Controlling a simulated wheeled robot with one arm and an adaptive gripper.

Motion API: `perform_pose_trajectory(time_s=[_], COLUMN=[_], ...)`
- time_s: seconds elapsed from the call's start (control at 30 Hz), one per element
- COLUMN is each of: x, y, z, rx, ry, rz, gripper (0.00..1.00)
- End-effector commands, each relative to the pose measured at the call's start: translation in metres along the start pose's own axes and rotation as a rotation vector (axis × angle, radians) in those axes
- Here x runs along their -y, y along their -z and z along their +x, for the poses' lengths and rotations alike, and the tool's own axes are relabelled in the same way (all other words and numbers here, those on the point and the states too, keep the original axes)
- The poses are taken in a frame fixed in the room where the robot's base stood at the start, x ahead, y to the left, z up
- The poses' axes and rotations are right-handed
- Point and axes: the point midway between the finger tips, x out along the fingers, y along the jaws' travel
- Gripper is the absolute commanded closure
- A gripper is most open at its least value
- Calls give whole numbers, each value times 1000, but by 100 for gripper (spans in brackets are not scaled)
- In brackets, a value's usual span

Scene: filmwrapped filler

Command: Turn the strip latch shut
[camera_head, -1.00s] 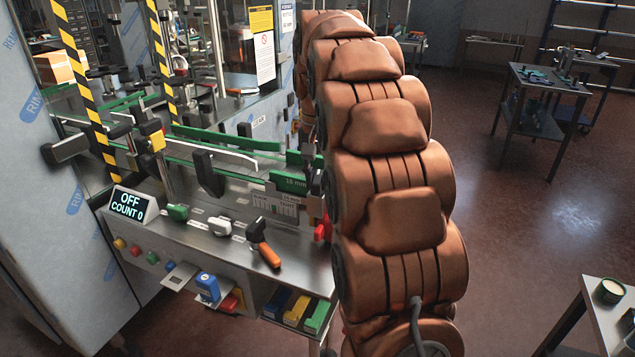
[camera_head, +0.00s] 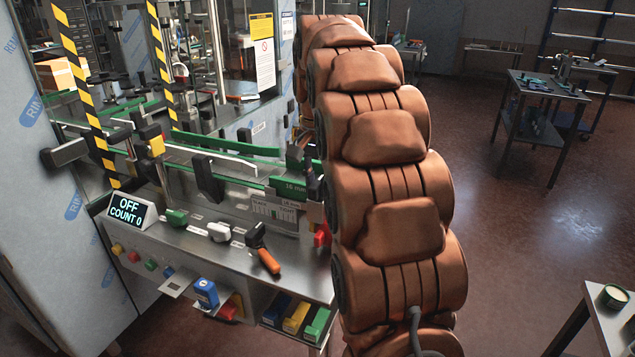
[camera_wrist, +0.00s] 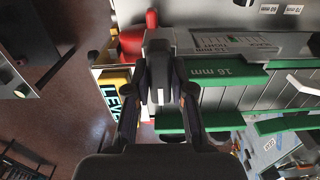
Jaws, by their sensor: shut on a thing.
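In the wrist view, my gripper (camera_wrist: 160,90) has both fingers closed in on a dark upright piece with a pale grey bar, which looks like the strip latch (camera_wrist: 158,62). It sits at the end of the green-edged guide strip marked 16 mm (camera_wrist: 220,71). The fingers lie on either side of it, and their exact contact is hard to see. In the head view, the strip's green label (camera_head: 290,187) shows just left of my arm. My arm hides most of the latch area there, so the latch's angle cannot be told.
A red part (camera_wrist: 131,41) is close to the left finger in the wrist view. On the machine's bench stand an OFF / COUNT 0 display (camera_head: 130,208) and an orange-handled tool (camera_head: 266,254). Black rail clamps (camera_head: 208,178) stand along the conveyor.

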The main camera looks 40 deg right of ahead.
Motion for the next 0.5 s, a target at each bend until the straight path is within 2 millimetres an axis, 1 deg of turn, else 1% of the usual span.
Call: perform_pose_trajectory(time_s=[0.07,0.1,0.3,0.5], x=[0,0,0,0], y=[0,0,0,0], z=[0,0,0,0], rx=[0,0,0,0], ry=[1,1,1,0], rz=[1,1,0,0], gripper=[100,73,52,52])
